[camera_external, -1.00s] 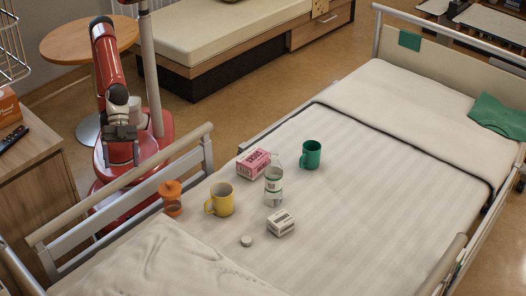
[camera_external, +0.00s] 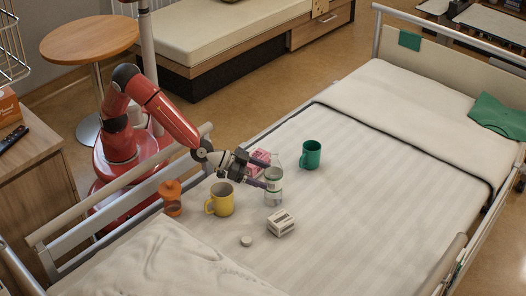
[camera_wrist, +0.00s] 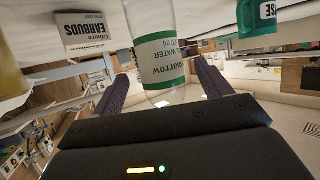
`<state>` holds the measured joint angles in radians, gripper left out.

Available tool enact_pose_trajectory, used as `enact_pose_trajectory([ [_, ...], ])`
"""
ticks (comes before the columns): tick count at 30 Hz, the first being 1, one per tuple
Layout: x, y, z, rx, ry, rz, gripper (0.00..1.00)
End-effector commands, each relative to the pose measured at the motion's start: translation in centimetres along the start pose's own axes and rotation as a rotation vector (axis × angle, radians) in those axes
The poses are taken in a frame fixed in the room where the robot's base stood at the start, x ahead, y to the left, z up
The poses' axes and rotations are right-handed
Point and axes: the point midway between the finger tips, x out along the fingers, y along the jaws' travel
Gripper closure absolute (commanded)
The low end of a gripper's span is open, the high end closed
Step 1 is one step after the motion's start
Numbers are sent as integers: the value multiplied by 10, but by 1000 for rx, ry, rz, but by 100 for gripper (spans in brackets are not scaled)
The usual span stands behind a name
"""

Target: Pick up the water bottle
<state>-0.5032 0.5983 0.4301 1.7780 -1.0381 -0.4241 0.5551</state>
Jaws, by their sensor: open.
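The water bottle (camera_external: 274,186) stands upright on the bed, clear with a white and green label. In the wrist view the bottle (camera_wrist: 158,55) appears upside down, between and just beyond the two finger tips. My gripper (camera_external: 259,176) is open at the bottle's left side in the external view, with its fingers reaching toward the bottle. In the wrist view my gripper (camera_wrist: 165,80) shows its dark fingers apart, one on each side of the bottle. I cannot tell whether a finger touches it.
A yellow mug (camera_external: 220,200), an orange cup (camera_external: 172,198), a white earbuds box (camera_external: 281,223), a white round item (camera_external: 246,241) and a green mug (camera_external: 311,155) stand around. The bed rail (camera_external: 130,195) runs under my arm.

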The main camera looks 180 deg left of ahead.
Motion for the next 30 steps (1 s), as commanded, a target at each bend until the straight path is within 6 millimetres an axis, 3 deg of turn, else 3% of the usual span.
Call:
enact_pose_trajectory([
  [9, 44, -2, 5, 0, -1, 1, 23],
  [18, 49, -1, 5, 0, -1, 3, 23],
  [30, 49, -1, 5, 0, -2, 3, 74],
])
